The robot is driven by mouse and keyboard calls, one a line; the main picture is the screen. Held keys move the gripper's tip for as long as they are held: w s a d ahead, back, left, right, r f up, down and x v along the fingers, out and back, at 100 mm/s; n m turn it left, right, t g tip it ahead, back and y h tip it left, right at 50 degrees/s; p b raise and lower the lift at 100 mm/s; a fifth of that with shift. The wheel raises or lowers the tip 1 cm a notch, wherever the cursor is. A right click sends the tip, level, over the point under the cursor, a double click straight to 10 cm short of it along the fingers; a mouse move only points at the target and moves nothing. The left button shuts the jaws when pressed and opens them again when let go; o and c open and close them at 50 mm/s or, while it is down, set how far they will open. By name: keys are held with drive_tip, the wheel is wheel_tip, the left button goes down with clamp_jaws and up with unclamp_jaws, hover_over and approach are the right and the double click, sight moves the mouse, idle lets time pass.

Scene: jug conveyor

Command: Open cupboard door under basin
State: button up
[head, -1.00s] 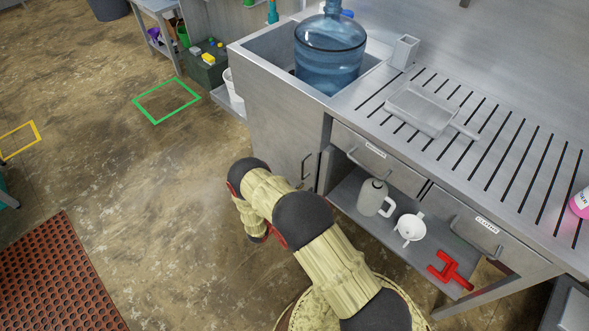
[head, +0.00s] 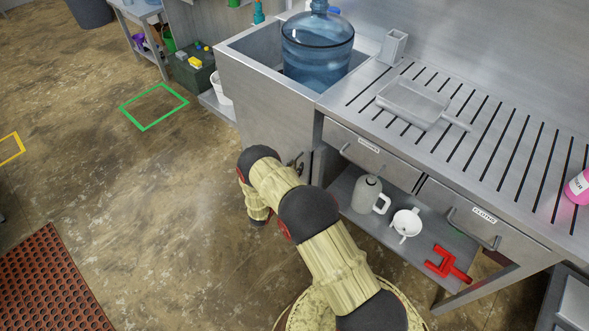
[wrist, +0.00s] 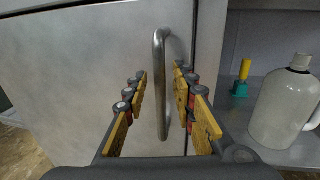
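The cupboard door (head: 262,115) under the basin (head: 250,45) is a flat grey metal panel, and it looks closed. In the wrist view the door (wrist: 75,75) fills the left and middle. Its upright bar handle (wrist: 161,95) stands between the two fingers of my gripper (wrist: 163,105). The gripper is open, with a finger on each side of the handle and visible gaps to it. In the head view my arm hides the gripper and most of the handle.
A blue water jug (head: 316,50) stands in the basin. Right of the door is an open shelf with a grey jug (head: 367,193), a white funnel (head: 406,224) and a red tool (head: 446,264). Drawers (head: 371,152) sit above it.

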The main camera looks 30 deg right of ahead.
drive_tip(key=c, duration=0.3)
clamp_jaws()
idle(0.6)
